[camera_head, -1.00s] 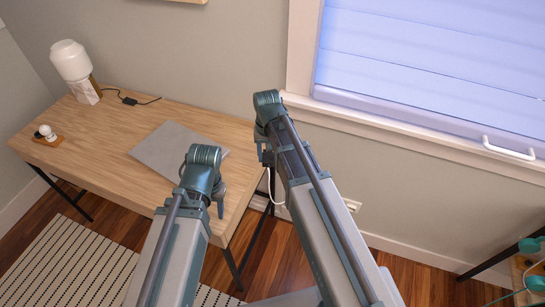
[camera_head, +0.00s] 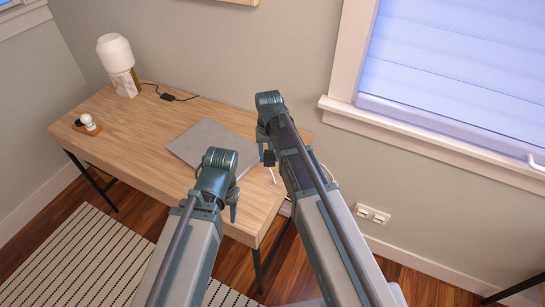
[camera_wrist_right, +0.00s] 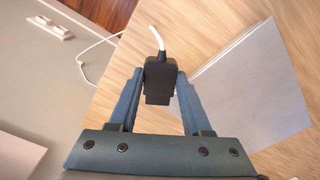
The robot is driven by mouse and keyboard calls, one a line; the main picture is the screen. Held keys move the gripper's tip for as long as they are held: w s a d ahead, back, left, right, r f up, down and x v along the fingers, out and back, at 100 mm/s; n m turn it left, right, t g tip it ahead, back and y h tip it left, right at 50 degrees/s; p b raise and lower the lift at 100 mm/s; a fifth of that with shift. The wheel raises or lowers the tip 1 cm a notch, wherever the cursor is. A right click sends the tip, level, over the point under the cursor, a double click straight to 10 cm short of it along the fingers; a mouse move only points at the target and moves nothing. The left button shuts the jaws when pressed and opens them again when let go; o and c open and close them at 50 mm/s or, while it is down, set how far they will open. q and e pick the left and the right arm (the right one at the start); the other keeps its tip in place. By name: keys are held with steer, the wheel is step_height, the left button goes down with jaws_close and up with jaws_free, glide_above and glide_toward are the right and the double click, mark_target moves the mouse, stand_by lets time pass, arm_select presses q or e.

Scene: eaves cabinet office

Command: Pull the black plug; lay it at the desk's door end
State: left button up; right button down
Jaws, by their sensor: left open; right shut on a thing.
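The black plug (camera_wrist_right: 160,80) is between the fingers of my right gripper (camera_wrist_right: 160,88), which is shut on it. A white cable (camera_wrist_right: 157,38) leads from the plug and loops away to the left in the right wrist view. In the head view the plug (camera_head: 269,158) shows beside my right arm, over the right end of the wooden desk (camera_head: 262,195). Whether it touches the desk top is unclear. My left gripper (camera_head: 215,205) is open and empty over the desk's front part. No door shows, so I cannot tell which end is the door end.
A grey flat slab, like a closed laptop (camera_head: 205,143), lies on the desk. A white lamp (camera_head: 117,60) and a small wooden stand with a bulb (camera_head: 89,125) are toward the left. A wall socket (camera_head: 371,214) is right of the desk. The desk's left front is clear.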

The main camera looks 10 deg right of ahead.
steer(key=f, duration=0.1)
steer(key=f+b, duration=0.1)
steer(key=f, duration=0.1)
steer(key=shift+d+b, duration=0.25)
steer(key=shift+b, duration=0.15)
arm_select(q)
steer(key=shift+a+f+b, duration=0.1)
steer(key=shift+f+b, duration=0.75)
steer(key=shift+f, duration=1.5)
arm_select(e)
steer(key=shift+f, duration=0.9)
arm_select(q)
steer(key=shift+f, duration=0.25)
arm_select(e)
steer(key=shift+f, duration=0.25)
steer(key=shift+c, duration=1.3)
jaws_free()
steer(key=shift+r, duration=0.1)
step_height(320, 180, up, 14)
steer(key=p, duration=1.3)
arm_select(q)
step_height(320, 180, up, 14)
steer(key=shift+f, duration=0.1)
arm_select(e)
steer(key=shift+f, duration=0.2)
